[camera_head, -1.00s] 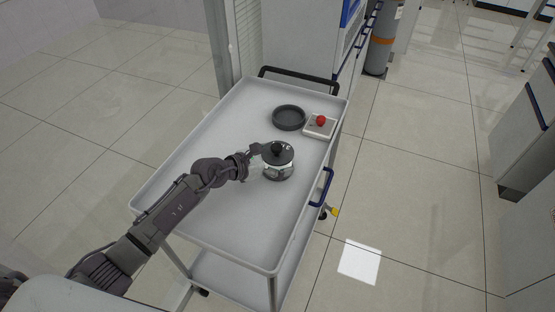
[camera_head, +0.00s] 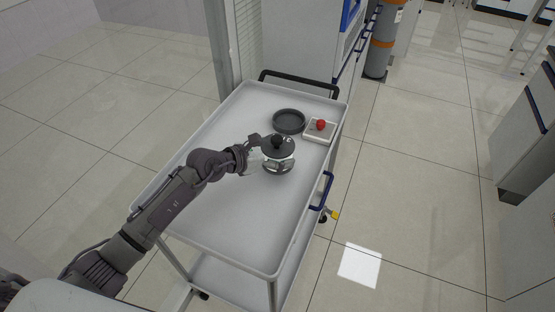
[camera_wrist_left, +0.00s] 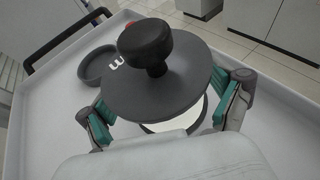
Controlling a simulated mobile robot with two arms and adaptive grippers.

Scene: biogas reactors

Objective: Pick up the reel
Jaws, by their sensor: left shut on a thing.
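The reel (camera_head: 281,146) has a dark round top disc with a black knob, and a lighter body below. It is over the middle of the white cart top (camera_head: 226,214), upright. My left gripper (camera_head: 266,158) reaches it from the left and is shut on its body. In the left wrist view, the reel's disc (camera_wrist_left: 135,93) fills the middle, with the green-padded fingers (camera_wrist_left: 168,120) on either side below the disc. I cannot tell for sure how far its underside is from the cart top. My right gripper is not in view.
A dark round dish (camera_head: 289,120) lies just behind the reel. A small light tray (camera_head: 311,134) with a red ball-shaped thing (camera_head: 320,125) is to its right. The cart has a raised rim and a blue side handle (camera_head: 326,191). The cart's near half is clear.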

